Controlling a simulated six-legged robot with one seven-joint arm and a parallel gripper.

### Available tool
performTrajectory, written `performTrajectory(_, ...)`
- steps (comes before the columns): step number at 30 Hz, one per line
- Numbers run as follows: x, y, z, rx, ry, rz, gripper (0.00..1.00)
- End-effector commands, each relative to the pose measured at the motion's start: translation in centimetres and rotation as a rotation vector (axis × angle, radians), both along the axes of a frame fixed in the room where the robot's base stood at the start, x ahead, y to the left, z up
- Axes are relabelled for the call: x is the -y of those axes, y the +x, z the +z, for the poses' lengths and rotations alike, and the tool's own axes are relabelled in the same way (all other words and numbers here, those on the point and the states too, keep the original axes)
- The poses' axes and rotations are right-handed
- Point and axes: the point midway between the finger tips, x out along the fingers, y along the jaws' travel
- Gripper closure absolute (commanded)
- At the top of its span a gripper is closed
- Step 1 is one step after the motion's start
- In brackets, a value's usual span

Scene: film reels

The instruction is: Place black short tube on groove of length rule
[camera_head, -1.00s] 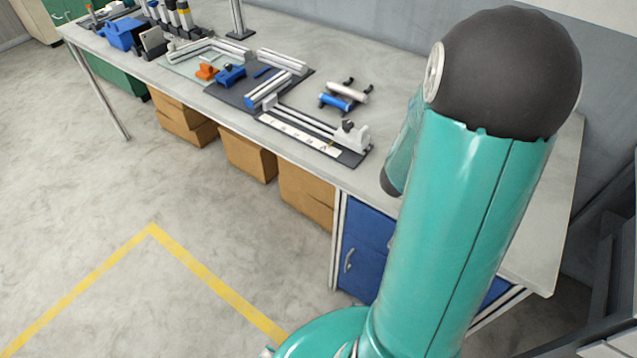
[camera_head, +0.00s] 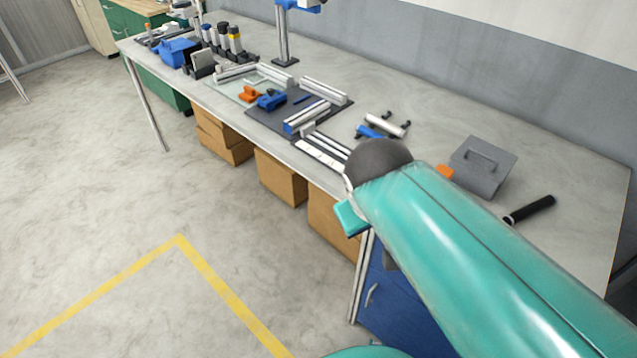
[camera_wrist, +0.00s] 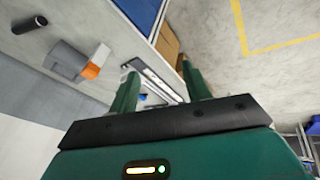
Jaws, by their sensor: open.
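A short black tube (camera_head: 529,209) lies on the bench at the right in the head view, with a pale band near one end. A black tube also shows at the top left of the wrist view (camera_wrist: 29,24), well away from my fingers. The length rule (camera_head: 320,153) is a white strip along a rail on a dark base at the bench's front edge; my arm hides its right end. In the wrist view a rail with a pale strip (camera_wrist: 160,82) shows beyond my open, empty gripper (camera_wrist: 162,78).
A grey handled box (camera_head: 480,166) and an orange block (camera_head: 445,172) lie left of the tube. A stand holds a white and a blue roller (camera_head: 380,128). Blue and orange clamps, rails and upright bottles crowd the left. The bench's right end is mostly clear.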

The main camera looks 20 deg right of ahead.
Motion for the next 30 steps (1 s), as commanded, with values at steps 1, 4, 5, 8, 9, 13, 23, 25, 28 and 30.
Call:
performTrajectory(1,-1.9,-0.1,0.9,0.052,0.072,0.000,0.52)
performTrajectory(4,-4.7,-0.4,2.0,0.113,0.191,-0.007,0.52)
performTrajectory(5,-5.3,-0.5,2.2,0.125,0.217,-0.007,0.52)
performTrajectory(8,-6.5,-0.7,2.7,0.146,0.269,-0.012,0.48)
performTrajectory(9,-6.6,-0.7,2.8,0.149,0.277,-0.012,0.48)
performTrajectory(13,-6.6,-0.7,2.8,0.148,0.279,-0.014,0.48)
performTrajectory(23,-3.7,2.2,4.4,0.117,0.327,-0.144,0.48)
performTrajectory(25,-1.9,3.6,5.0,0.104,0.351,-0.210,0.48)
performTrajectory(28,0.8,5.5,5.8,0.088,0.384,-0.307,0.48)
performTrajectory(30,2.9,6.7,6.1,0.077,0.405,-0.374,0.48)
